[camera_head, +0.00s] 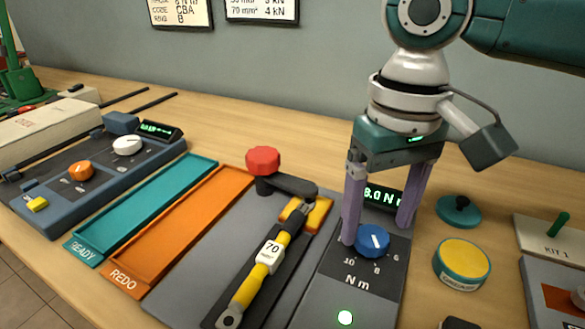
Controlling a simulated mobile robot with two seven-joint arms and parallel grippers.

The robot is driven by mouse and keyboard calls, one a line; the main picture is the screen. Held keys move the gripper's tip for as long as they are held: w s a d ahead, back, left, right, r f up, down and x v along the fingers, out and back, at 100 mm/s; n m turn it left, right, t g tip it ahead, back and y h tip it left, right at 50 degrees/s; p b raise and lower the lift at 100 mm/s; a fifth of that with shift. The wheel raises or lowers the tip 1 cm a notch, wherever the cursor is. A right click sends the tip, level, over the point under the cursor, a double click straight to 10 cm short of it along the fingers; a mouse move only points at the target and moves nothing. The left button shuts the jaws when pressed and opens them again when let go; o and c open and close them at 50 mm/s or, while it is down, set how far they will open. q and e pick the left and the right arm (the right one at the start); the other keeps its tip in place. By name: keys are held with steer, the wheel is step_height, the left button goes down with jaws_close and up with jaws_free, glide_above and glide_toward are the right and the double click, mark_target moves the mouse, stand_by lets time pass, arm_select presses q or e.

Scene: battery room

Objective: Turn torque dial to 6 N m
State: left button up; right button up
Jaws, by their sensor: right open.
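The blue torque dial (370,247) sits on a dark panel (345,293) marked "Nm", with the numbers 10, 8 and 6 around its front. Its white mark looks turned toward the 8, but is small. A green-lit display (383,196) behind the dial reads about "8.0 N", partly covered by a finger. My right gripper (376,236) points down over the dial, open, with one purple finger on each side. The left finger is close beside the dial; the right finger stands farther off. I cannot tell whether either touches. My left gripper is out of view.
Left of the panel, a cable (256,278) tagged 70 lies near a red knob (263,160) on an arm. Orange REDO (128,283) and teal READY (84,249) trays lie farther left. A yellow-lidded tin (462,262) and a teal lid (459,211) stand close on the right.

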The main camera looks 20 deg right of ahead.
mark_target(371, 240)
steer(key=shift+f, duration=1.15)
steer(key=shift+c, duration=0.2)
jaws_close()
